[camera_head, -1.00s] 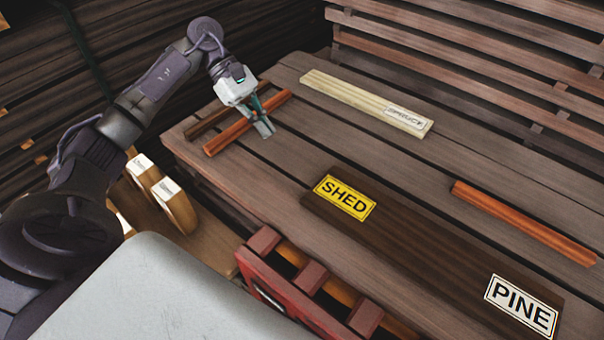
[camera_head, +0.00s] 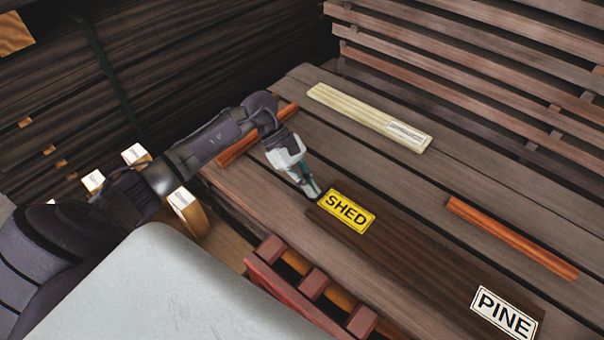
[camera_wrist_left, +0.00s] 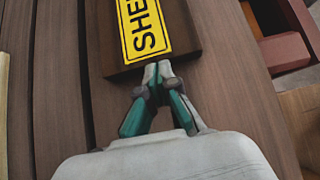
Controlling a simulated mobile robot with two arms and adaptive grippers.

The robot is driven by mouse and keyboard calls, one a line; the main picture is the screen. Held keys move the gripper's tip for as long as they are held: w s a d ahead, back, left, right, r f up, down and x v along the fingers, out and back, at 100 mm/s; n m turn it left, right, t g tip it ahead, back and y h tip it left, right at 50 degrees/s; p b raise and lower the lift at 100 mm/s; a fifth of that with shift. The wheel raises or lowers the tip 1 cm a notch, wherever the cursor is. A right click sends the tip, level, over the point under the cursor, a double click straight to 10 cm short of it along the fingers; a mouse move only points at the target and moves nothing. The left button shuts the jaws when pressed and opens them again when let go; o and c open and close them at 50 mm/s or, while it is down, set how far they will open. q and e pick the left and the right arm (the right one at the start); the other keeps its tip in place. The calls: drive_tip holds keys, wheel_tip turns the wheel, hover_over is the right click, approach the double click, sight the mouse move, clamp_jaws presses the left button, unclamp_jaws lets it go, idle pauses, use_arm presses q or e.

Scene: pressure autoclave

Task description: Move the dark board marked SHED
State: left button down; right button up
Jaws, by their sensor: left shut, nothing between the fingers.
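The dark board (camera_head: 405,248) lies flat on the slatted wooden table (camera_head: 270,195). It bears a yellow SHED label (camera_head: 347,212) near its left end and a white PINE label (camera_head: 503,313) near its right end. My left gripper (camera_head: 314,193) is shut and empty, with its fingertips at the board's left end, beside the SHED label. In the left wrist view, the closed fingertips (camera_wrist_left: 157,70) meet the near end edge of the board (camera_wrist_left: 103,50), just below the SHED label (camera_wrist_left: 145,28); whether they touch cannot be told. My right gripper is not in view.
A pale labelled plank (camera_head: 365,115) lies toward the back of the table. A reddish strip (camera_head: 510,237) lies right of the board; another (camera_head: 235,148) is partly behind my left arm. A red slatted frame (camera_head: 300,285) stands at the front edge. Stacked planks rise behind.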

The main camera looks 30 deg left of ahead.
sight(345, 216)
use_arm(q)
drive_tip(key=shift+d+f, duration=0.1)
drive_tip(key=d+b, duration=0.2)
drive_tip(key=s+d+b, duration=0.1)
drive_tip(key=d+b, duration=0.1)
drive_tip(key=d, duration=0.1)
drive_tip(key=d+b, duration=0.2)
drive_tip(key=d, duration=0.1)
drive_tip(key=shift+s+d+f, duration=0.15)
drive_tip(key=shift+f, duration=0.05)
drive_tip(key=shift+s+d+r, duration=0.1)
drive_tip(key=shift+d+r, duration=0.05)
drive_tip(key=shift+d, duration=0.3)
